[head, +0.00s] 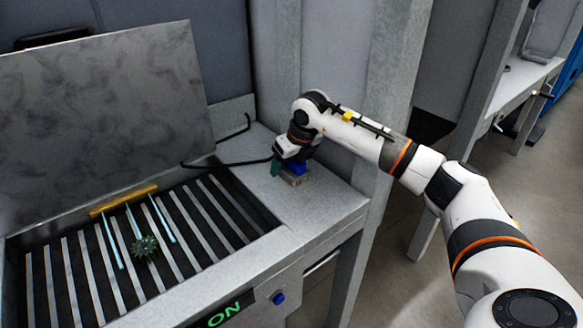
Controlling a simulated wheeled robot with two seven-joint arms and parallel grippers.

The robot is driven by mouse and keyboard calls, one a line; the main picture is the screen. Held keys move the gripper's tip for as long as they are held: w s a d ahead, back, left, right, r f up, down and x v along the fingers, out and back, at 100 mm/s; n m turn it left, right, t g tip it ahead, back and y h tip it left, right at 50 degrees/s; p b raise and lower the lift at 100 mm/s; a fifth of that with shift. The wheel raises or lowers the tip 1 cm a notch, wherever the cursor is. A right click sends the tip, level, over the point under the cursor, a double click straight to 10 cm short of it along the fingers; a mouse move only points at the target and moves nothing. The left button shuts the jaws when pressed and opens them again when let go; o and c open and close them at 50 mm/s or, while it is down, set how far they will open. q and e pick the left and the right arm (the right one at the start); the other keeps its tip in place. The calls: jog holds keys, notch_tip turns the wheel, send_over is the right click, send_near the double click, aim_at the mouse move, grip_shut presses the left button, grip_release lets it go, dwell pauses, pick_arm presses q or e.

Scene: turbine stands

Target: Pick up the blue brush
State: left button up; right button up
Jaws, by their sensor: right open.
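The blue brush (298,169) is on the light grey ledge to the right of the grill, in the head view. It shows as a small blue block with a greyish-brown lower part, and its upper side is partly hidden by my right gripper. My right gripper (286,165) points down right at the brush, with a teal finger on the brush's left side. Its jaws are open, and I cannot tell whether they touch the brush. My left gripper is not in view.
A slatted grill (80,270) with a small dark green spiky object (145,247) and thin light-blue strips lies left, under a raised metal lid (110,110). A black cable or handle runs behind the gripper. A grey post stands behind my arm. The front ledge is clear.

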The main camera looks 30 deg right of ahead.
jog(key=c, duration=1.1)
jog(key=shift+r, duration=0.15)
jog(key=shift+c, duration=0.2)
notch_tip(320, 180, up, 10)
jog(key=shift+r, duration=0.15)
